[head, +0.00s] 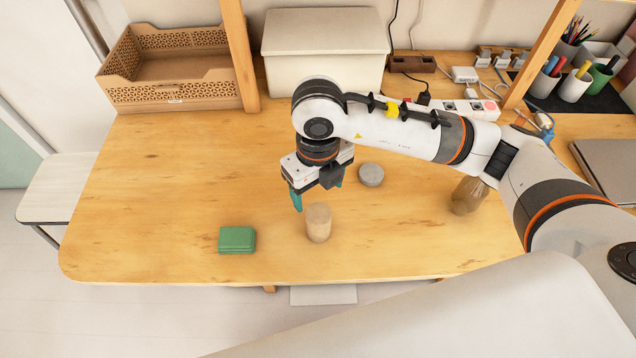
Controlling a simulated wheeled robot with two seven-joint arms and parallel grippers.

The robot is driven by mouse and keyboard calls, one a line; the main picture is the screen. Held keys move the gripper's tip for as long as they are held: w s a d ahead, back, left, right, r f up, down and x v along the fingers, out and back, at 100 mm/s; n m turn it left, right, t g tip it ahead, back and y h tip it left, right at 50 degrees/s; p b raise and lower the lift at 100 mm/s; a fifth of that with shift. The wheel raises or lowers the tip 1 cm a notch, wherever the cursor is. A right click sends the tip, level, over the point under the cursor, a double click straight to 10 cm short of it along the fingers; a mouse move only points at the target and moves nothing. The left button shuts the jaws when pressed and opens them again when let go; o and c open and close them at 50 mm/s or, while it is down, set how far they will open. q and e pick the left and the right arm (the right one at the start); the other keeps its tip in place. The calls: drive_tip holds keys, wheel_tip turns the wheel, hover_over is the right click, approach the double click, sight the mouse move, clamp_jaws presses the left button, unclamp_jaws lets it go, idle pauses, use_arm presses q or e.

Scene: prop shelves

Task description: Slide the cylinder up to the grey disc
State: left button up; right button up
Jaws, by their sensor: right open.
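A light wooden cylinder (318,223) stands upright on the wooden table, near its front edge. The grey disc (371,175) lies flat on the table, behind and to the right of the cylinder, with bare wood between them. My right gripper (318,198) has teal fingers and is open, pointing down just behind the cylinder. One finger is left of the cylinder and the other is toward the disc. I cannot tell whether a finger touches the cylinder. My left gripper is not in view.
A green box (237,239) lies left of the cylinder. A brown glass vase (468,195) stands at the right, under my right arm. A brown crate (172,92), a white bin (325,75) and a power strip (462,108) line the back. The table's left middle is clear.

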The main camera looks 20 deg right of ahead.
sight(318, 213)
use_arm(q)
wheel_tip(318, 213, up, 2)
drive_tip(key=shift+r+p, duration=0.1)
drive_tip(key=shift+p, duration=0.9)
use_arm(e)
wheel_tip(318, 213, down, 12)
drive_tip(key=shift+r, duration=0.1)
drive_tip(key=shift+c, duration=0.3)
